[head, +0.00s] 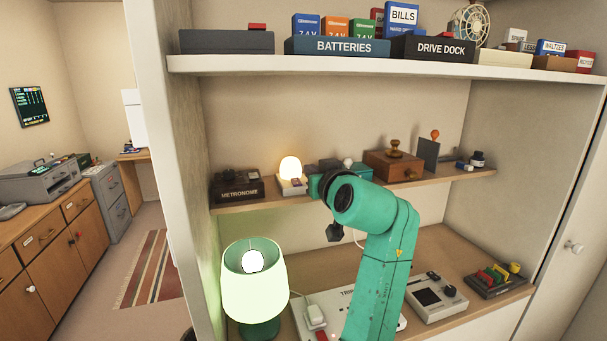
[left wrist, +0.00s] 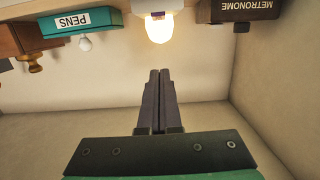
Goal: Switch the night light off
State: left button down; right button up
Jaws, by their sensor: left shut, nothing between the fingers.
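The night light (head: 290,173) glows warm yellow on a white base, on the middle shelf right of the metronome box. It also shows, glowing and upside down, at the top middle of the left wrist view (left wrist: 158,27). My left gripper (left wrist: 158,72) is shut and empty in the left wrist view. Its fingertips line up with the night light, with a visible gap in the picture; I cannot tell the depth between them. In the head view my teal left arm hides most of the left gripper. The night light's switch is not clear. My right gripper is not in view.
The metronome box (head: 237,187) stands left of the night light and the teal pens box (left wrist: 78,22) on its other side. A lit green lamp (head: 254,285) stands below. An upper shelf (head: 380,67) overhangs. A wooden box (head: 393,165) is farther right.

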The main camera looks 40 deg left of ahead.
pick_arm(q)
jog(key=p, duration=0.6)
send_over(296, 182)
jog(key=d, duration=0.1)
jog(key=shift+s+d+f, duration=0.2)
jog(key=shift+s+f, duration=0.1)
jog(key=shift+f, duration=0.25)
notch_tip(296, 182, down, 4)
jog(key=shift+w+a+f+p, duration=0.15)
jog(key=shift+f+p, duration=0.1)
jog(key=shift+p, duration=0.15)
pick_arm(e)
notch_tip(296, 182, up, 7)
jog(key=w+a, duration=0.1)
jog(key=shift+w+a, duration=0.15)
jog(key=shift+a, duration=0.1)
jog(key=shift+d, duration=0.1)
